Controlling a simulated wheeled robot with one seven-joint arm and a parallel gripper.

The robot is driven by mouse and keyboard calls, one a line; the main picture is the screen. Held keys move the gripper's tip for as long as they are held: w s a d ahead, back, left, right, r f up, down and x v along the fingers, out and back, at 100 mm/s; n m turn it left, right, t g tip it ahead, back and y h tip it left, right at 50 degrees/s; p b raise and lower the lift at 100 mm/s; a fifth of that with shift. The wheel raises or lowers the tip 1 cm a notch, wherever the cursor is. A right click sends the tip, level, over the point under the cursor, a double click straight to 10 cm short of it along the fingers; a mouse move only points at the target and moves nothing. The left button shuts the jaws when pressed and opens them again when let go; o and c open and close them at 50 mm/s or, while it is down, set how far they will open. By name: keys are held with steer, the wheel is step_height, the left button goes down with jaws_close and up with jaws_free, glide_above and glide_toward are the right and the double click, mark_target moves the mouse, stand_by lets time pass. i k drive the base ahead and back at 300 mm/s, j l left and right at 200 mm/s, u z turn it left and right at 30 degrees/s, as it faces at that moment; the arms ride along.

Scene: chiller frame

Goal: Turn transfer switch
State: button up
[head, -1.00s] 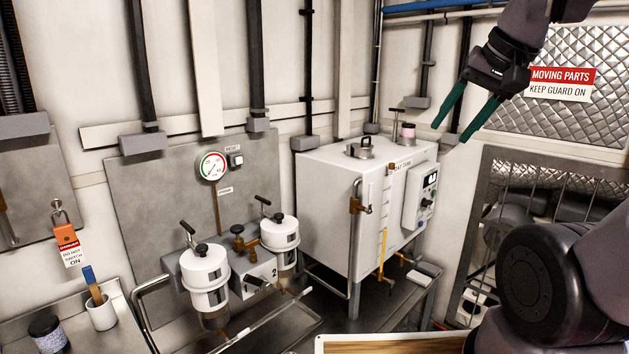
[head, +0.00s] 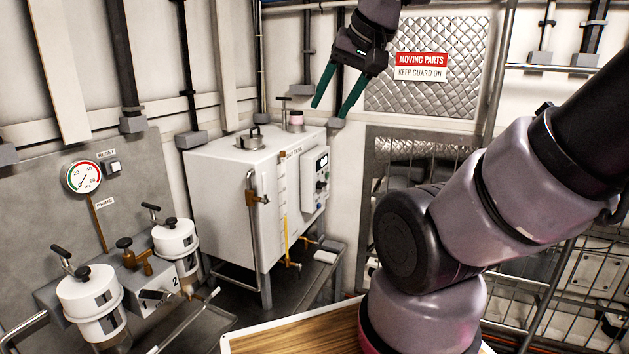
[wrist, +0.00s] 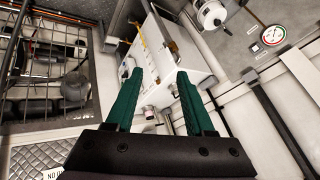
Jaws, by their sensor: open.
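No label reading "transfer" can be made out. A grey control box (head: 315,180) with a small display and dark knobs is fixed to the right side of the white tank (head: 235,200); one of these knobs may be the switch. My gripper (head: 328,113) is open and empty, its two green fingers pointing down, in front of the back wall in the head view and above the tank's far end in the picture. In the wrist view my gripper (wrist: 160,72) shows spread fingers with the white tank (wrist: 185,75) beyond them, nothing between touching.
Two white filter canisters (head: 88,292) with a valve block stand left of the tank. A pressure gauge (head: 82,177) hangs on the wall panel. A mesh guard (head: 427,95) with a warning sign and a metal cage (head: 545,270) are at right. A wood-topped board (head: 290,335) lies in front.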

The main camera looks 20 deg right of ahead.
mark_target(320, 186)
steer(key=i+l+z, duration=0.15)
steer(key=i+l, duration=0.2)
steer(key=i+l+z, duration=0.15)
steer(key=i+l, duration=0.15)
steer(key=i, duration=0.2)
